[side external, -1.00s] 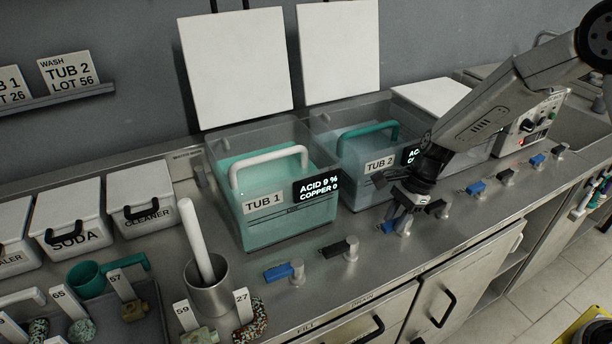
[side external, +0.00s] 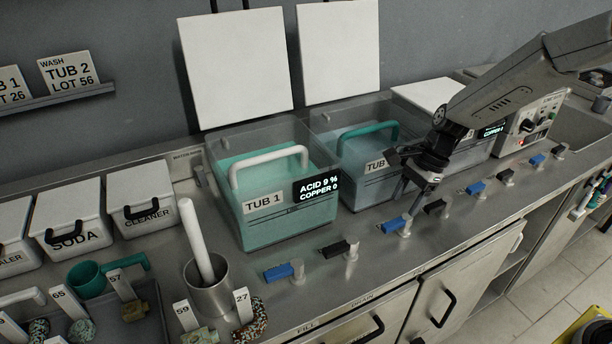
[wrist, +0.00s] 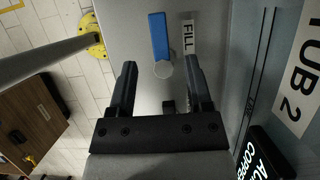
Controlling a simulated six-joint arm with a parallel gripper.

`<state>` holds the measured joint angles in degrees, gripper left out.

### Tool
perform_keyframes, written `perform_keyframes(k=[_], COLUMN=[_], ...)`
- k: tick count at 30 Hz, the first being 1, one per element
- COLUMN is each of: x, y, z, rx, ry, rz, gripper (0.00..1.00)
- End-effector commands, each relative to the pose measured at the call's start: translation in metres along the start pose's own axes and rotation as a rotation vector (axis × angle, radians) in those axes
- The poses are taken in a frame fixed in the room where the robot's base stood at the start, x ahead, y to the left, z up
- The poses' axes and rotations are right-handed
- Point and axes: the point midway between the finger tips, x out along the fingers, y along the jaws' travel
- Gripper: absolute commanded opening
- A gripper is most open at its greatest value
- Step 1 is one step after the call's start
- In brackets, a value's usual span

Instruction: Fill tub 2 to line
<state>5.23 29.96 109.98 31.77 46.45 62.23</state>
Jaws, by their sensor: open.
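Tub 2 (side external: 362,188) is a clear tub with a teal handle (side external: 368,130), its lid raised behind it. My arm covers part of its label and its display in the side view. Its label shows in the wrist view (wrist: 297,88). The blue fill lever (side external: 393,225) stands on the counter in front of tub 2. It also shows in the wrist view (wrist: 158,36), beside a FILL label (wrist: 188,38). My gripper (side external: 407,192) is open and empty above and behind this lever. In the wrist view its fingers (wrist: 160,75) straddle the lever's round pivot, apart from it. Tub 2's liquid level is hard to tell.
Tub 1 (side external: 262,226) holds green liquid and reads ACID 9 %, COPPER 0. Its blue lever (side external: 278,272) and a black lever (side external: 335,249) stand left of mine. Another black lever (side external: 435,207) stands close on the right. Cabinet doors (side external: 450,285) lie below the counter edge.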

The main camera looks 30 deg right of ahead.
Motion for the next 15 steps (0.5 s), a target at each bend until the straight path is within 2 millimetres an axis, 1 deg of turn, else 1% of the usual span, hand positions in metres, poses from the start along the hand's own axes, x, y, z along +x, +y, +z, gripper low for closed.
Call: perform_keyframes(k=[1, 6, 10, 15], x=[-0.007, -0.021, -0.025, -0.026], y=[-0.001, 0.000, 0.000, 0.000], z=[0.000, 0.000, 0.000, 0.000], rx=[0.000, 0.001, 0.001, 0.001], ry=[0.000, 0.000, 0.000, 0.000], rz=[-0.004, -0.002, -0.001, 0.000], gripper=[0.65, 0.65, 0.65, 0.65])
